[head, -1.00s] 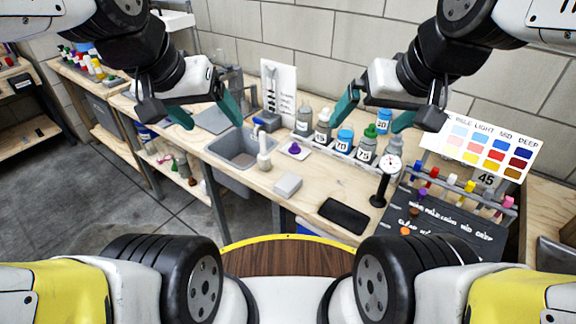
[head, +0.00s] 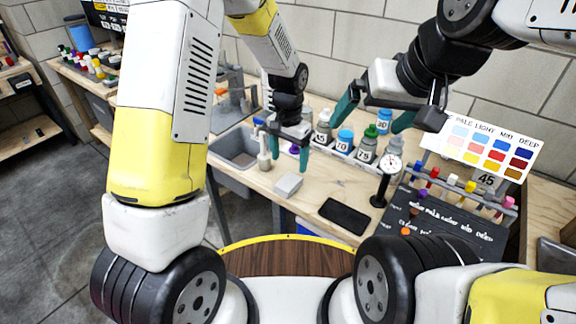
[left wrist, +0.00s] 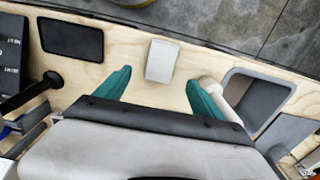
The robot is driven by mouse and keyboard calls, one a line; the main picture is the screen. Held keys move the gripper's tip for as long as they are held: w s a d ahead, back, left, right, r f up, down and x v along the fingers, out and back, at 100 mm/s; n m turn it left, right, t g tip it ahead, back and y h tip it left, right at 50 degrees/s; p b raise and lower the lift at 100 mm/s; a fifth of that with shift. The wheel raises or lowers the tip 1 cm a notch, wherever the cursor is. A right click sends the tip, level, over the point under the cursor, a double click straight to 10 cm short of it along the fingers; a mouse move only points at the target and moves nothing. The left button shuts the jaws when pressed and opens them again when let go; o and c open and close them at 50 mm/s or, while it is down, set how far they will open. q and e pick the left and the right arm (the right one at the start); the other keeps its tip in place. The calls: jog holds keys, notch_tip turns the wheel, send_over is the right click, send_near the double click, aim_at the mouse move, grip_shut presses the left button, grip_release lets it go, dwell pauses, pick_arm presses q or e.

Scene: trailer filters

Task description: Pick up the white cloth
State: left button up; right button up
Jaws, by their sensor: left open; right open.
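The white cloth (head: 288,184) is a small folded pale block lying flat on the wooden bench near its front edge. In the left wrist view the cloth (left wrist: 162,61) lies ahead of and roughly between the two teal fingertips, apart from them. My left gripper (head: 288,156) is open and empty, pointing down above the bench just behind the cloth; it also shows in the left wrist view (left wrist: 157,84). My right gripper (head: 375,112) is open and empty above the row of bottles.
A white bottle (head: 264,160) stands close left of the left gripper, beside the grey sink (head: 226,160). A black pad (head: 344,216) lies right of the cloth. A round gauge on a stand (head: 384,180) and numbered bottles (head: 365,152) are further right. The bench front edge is near the cloth.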

aim_at(288, 182)
pick_arm(q)
notch_tip(288, 182, down, 8)
jog(key=shift+a+f, duration=0.1)
jog(key=shift+f, duration=0.15)
jog(key=c, duration=1.4)
jog(key=shift+c, duration=0.2)
jog(key=shift+r, duration=0.15)
jog(key=shift+r, duration=0.55)
notch_tip(288, 182, up, 2)
jog(key=shift+r, duration=0.1)
jog(key=s+r, duration=0.1)
jog(key=s, duration=1.5)
jog(key=shift+r, duration=0.25)
